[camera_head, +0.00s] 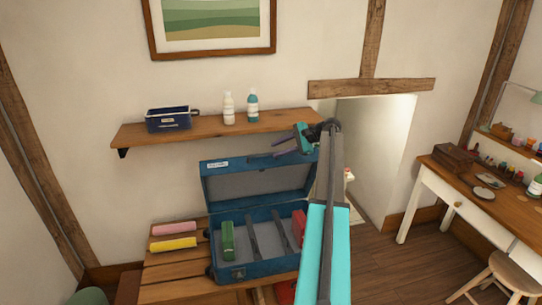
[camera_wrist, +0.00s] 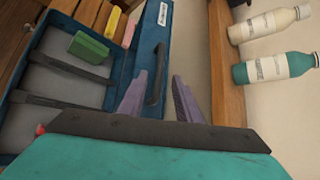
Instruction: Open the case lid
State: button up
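The blue case (camera_head: 262,268) stands on a slatted wooden bench with its lid (camera_head: 212,184) raised, roughly upright, showing the grey lining. In the wrist view the lid (camera_wrist: 161,24) is seen edge-on from above, with a dark handle (camera_wrist: 157,76) on it. My gripper (camera_head: 276,148) is at the upper right of the lid, just below the shelf. Its two purple fingers (camera_wrist: 158,92) are apart, one on each side of the handle in the picture. I cannot tell whether they touch the lid. Nothing is gripped.
The case holds a green block (camera_head: 227,240), a red item (camera_head: 299,226) and dark dividers. Pink (camera_head: 174,228) and yellow (camera_head: 173,243) rolls lie left of it. The wall shelf (camera_head: 200,130) above holds a blue bin (camera_head: 168,119) and two bottles, close to my gripper.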

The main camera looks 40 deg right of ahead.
jog(key=shift+b+v, duration=0.5)
jog(key=shift+v, duration=2.05)
